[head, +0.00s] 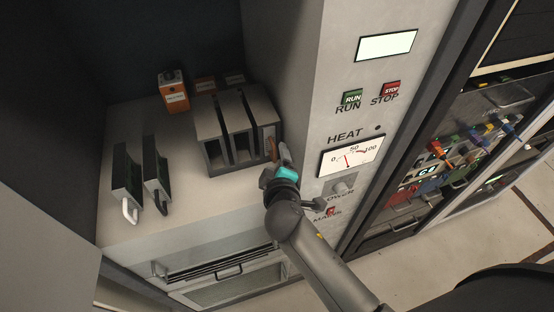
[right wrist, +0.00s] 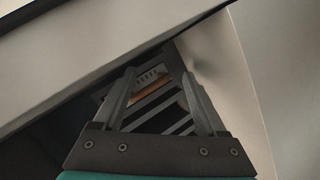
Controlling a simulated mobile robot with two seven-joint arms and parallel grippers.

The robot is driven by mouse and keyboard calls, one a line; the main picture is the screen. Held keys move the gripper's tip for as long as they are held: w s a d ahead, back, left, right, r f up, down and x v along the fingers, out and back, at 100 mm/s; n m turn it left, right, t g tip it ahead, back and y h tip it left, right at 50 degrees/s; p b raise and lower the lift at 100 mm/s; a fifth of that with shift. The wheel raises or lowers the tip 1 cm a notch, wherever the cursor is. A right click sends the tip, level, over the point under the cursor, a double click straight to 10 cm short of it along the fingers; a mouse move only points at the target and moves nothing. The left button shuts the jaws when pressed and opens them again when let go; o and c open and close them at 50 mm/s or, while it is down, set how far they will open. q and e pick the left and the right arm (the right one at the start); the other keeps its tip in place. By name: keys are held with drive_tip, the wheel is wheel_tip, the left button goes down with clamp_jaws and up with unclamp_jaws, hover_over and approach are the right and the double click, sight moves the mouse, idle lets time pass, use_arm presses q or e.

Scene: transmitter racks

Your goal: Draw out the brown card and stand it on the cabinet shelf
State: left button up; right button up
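The grey card rack (head: 208,118) stands on the cabinet shelf (head: 185,205), with upright slots; two of them look empty. The brown card (head: 271,148) sits in the rack's rightmost slot, its brown handle facing out. The brown handle also shows in the right wrist view (right wrist: 148,90), between my fingers. My right gripper (head: 281,155) is at the front of that slot, with its fingers apart around the handle; I cannot tell whether they touch it. The gripper partly hides the card in the head view. My left gripper is not in view.
Two dark cards, one with a white handle (head: 128,210) and one with a black handle (head: 159,200), stand on the shelf at left. An orange box (head: 175,93) is behind. The control panel (head: 345,120) rises close to the right of the rack. The shelf front is clear.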

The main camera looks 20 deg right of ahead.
clamp_jaws()
idle(0.4)
drive_tip(key=shift+w, duration=0.1)
